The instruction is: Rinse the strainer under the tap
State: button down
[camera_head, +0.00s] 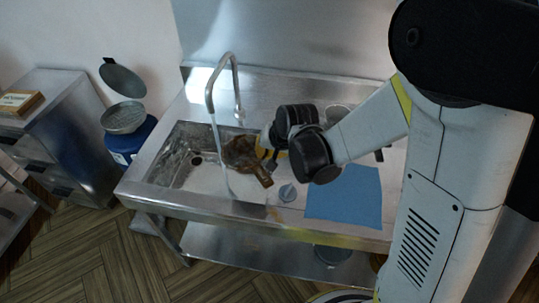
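The tap (235,80) arches over the sink basin (178,150), and a stream of water falls from its spout. A brown, rounded object (238,150), which looks like the strainer, is over the basin just right of the stream. I cannot tell whether the water touches it. A short brown part (263,176) sticks out towards the front right. My gripper is at this brown object, at the end of my arm; its fingers are small and dark here, and I cannot make out their grip.
A blue cloth (344,194) lies on the counter right of the basin. A small grey disc (287,192) is beside it. A blue container (128,139) with a raised round lid (122,80) stands left of the sink. A steel cabinet (68,120) is further left.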

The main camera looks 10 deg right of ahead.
aim_at(239, 138)
jog(key=w+a, duration=0.2)
jog(key=w, duration=0.1)
jog(key=w+a+f, duration=0.1)
jog(key=w+a, duration=0.2)
jog(key=w+a+f+b, duration=0.1)
jog(key=w+a, duration=0.1)
jog(key=w, duration=0.1)
jog(key=shift+a+f, duration=0.2)
jog(key=shift+a, duration=0.2)
jog(key=shift+d, duration=0.15)
dwell(0.5)
jog(key=shift+w+d+b, duration=0.3)
jog(key=shift+w+d, duration=0.05)
jog(key=shift+w, duration=0.05)
jog(key=shift+s+a, duration=0.1)
jog(key=shift+s+a, duration=0.35)
jog(key=shift+a, duration=0.05)
jog(key=shift+w+d, duration=0.1)
